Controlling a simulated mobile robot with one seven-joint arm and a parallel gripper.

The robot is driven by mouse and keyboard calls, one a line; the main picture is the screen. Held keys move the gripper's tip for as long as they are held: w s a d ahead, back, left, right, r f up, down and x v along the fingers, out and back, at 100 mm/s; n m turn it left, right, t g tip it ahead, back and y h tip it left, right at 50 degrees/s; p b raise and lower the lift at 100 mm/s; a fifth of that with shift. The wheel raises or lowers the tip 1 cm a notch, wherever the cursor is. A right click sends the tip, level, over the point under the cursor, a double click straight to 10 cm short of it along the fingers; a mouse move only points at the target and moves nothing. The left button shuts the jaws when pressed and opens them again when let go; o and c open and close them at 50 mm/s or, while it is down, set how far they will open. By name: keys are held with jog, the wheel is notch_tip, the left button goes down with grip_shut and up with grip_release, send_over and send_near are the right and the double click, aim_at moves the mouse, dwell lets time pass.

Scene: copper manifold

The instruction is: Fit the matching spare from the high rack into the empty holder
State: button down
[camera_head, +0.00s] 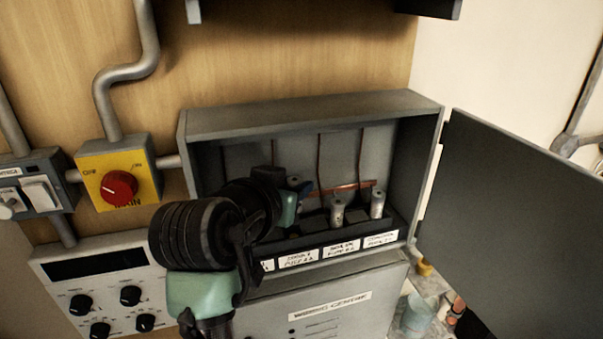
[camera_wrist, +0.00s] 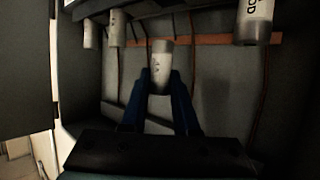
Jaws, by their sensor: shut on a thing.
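My gripper (camera_wrist: 160,95) is shut on a pale grey cylindrical spare (camera_wrist: 161,62) with dark lettering, held between its blue fingers inside the open grey box (camera_head: 310,112). In the head view my arm covers most of the gripper and the box's left part. Two similar cylinders, one mid-right (camera_head: 337,211) and one at the right end (camera_head: 377,204), stand in the dark holder row. In the wrist view another cylinder (camera_wrist: 254,20) is at the upper right, its lettering partly cut off. The holder under the held spare is hidden, so I cannot tell whether they touch.
The box's dark door (camera_head: 510,225) stands open to the right. A white label strip (camera_head: 342,249) runs along the holder front. A yellow switch box (camera_head: 108,165) with a red knob and a knob panel (camera_head: 105,265) are at the left. A dark shelf edge (camera_head: 428,9) hangs above.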

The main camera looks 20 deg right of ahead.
jog(key=shift+s+a, duration=0.35)
jog(key=shift+s, duration=0.1)
jog(key=shift+w+d+f+b, duration=0.15)
jog(key=shift+w+f+b, duration=0.05)
jog(key=shift+f+b, duration=0.65)
jog(key=shift+s+f+b, duration=0.1)
jog(key=shift+f+b, duration=0.35)
jog(key=shift+f, duration=0.1)
jog(key=shift+f, duration=0.1)
jog(key=shift+f+b, duration=0.7)
jog(key=shift+f, duration=0.4)
jog(key=c, duration=0.6)
grip_release()
